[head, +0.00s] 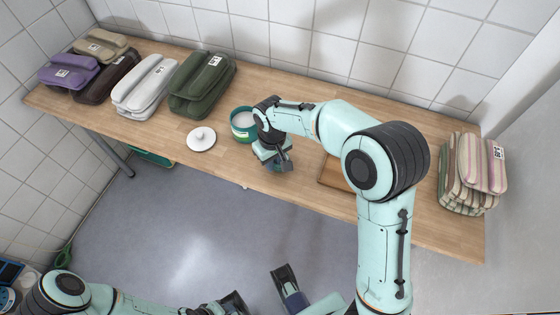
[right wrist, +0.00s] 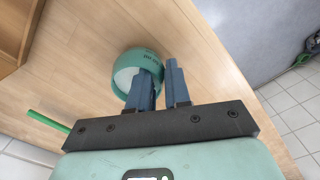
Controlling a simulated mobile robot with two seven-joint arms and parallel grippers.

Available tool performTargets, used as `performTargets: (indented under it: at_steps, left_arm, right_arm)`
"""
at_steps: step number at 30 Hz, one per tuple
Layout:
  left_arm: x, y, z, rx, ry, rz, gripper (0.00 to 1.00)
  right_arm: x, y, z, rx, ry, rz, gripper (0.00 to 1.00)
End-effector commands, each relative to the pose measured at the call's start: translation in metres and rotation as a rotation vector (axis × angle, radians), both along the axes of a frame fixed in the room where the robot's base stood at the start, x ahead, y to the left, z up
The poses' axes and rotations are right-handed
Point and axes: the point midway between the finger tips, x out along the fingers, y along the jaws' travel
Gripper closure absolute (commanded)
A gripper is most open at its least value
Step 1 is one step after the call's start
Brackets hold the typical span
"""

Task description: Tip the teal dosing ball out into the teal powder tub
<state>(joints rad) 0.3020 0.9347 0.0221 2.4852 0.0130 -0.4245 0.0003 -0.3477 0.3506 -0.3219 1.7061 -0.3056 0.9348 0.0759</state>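The teal powder tub (head: 242,134), open with white powder inside, stands on the wooden table just left of my right gripper (head: 283,163) in the head view. The right wrist view shows the teal dosing ball (right wrist: 147,55), a round cup with a pale inside and small dark print. The fingers of my right gripper (right wrist: 164,80) straddle its near wall, one overlapping the opening and one outside. In the head view the hand hides the ball. My left gripper (head: 287,285) is low at the bottom edge, away from the table; its finger gap is unclear.
A white lid with a knob (head: 201,139) lies left of the tub. Folded towels, including a dark green stack (head: 202,84), fill the table's left. A wooden tray (head: 333,174) lies right of the gripper, partly behind my arm. Striped towels (head: 470,172) sit far right.

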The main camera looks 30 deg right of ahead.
Motion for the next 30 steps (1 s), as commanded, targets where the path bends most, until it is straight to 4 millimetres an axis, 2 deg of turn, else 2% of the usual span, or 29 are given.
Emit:
performTargets:
  at_steps: [11, 16, 20, 30]
  left_arm:
    - [0.000, 0.000, 0.000, 0.000, 0.001, 0.000, 0.52]
    - [-0.001, 0.000, 0.003, -0.001, 0.004, -0.001, 0.52]
    - [-0.003, 0.000, 0.008, -0.002, 0.010, -0.002, 0.52]
    - [-0.010, 0.000, 0.024, -0.005, 0.036, -0.008, 0.52]
  right_arm:
    - [0.000, 0.000, 0.001, 0.000, -0.001, 0.000, 1.00]
    - [0.001, 0.000, 0.014, 0.000, -0.003, 0.001, 1.00]
    - [0.001, 0.000, 0.041, 0.001, -0.006, 0.001, 1.00]
    - [0.001, 0.000, 0.139, 0.002, -0.007, 0.000, 1.00]
